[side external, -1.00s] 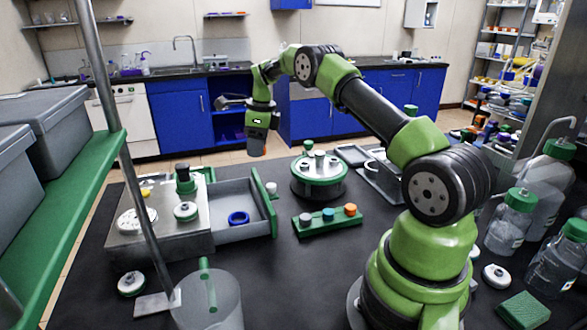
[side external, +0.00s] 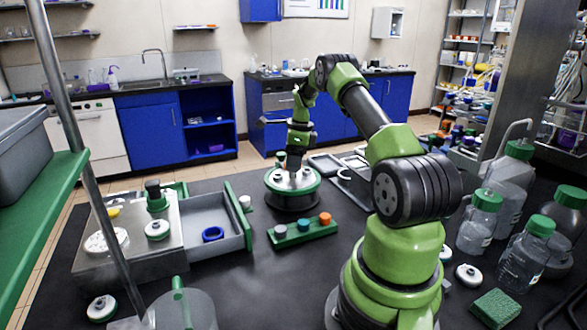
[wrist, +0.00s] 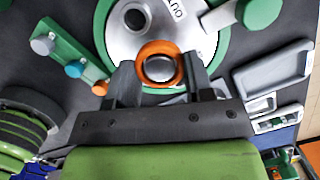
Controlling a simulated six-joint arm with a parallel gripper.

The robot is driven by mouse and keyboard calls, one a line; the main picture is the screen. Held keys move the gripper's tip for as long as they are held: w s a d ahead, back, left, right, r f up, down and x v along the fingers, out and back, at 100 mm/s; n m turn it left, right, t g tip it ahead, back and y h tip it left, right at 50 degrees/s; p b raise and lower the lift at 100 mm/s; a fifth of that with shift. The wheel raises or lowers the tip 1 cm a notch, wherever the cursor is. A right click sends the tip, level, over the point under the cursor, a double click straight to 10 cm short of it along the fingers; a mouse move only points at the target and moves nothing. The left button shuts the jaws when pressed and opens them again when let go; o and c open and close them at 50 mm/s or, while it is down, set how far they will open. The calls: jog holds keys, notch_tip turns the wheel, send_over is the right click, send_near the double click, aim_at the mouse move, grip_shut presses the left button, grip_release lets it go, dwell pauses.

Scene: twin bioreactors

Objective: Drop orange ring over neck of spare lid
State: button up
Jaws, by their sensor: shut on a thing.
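The orange ring (wrist: 143,49) is between the two fingers of my gripper (wrist: 160,82) in the wrist view, over the near part of a round silver lid (wrist: 183,32) with a green rim. Through the ring I see a dark, round grey shape; I cannot tell whether the ring is around a neck or only above it. Another round neck (wrist: 135,17) stands farther in on the lid. In the side view my gripper (side external: 296,166) is low over the same lid (side external: 309,181); the ring is too small to make out there.
A green rack (side external: 303,234) with grey, blue and orange caps stands in front of the lid. An open drawer (side external: 216,222) holding a blue ring (side external: 213,234) is at the left. Grey trays (wrist: 272,70) lie close on the right in the wrist view. Bottles (side external: 482,222) stand at the right.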

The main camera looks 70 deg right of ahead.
jog(key=shift+f, duration=1.2)
jog(key=o, duration=0.9)
jog(key=shift+f, duration=0.1)
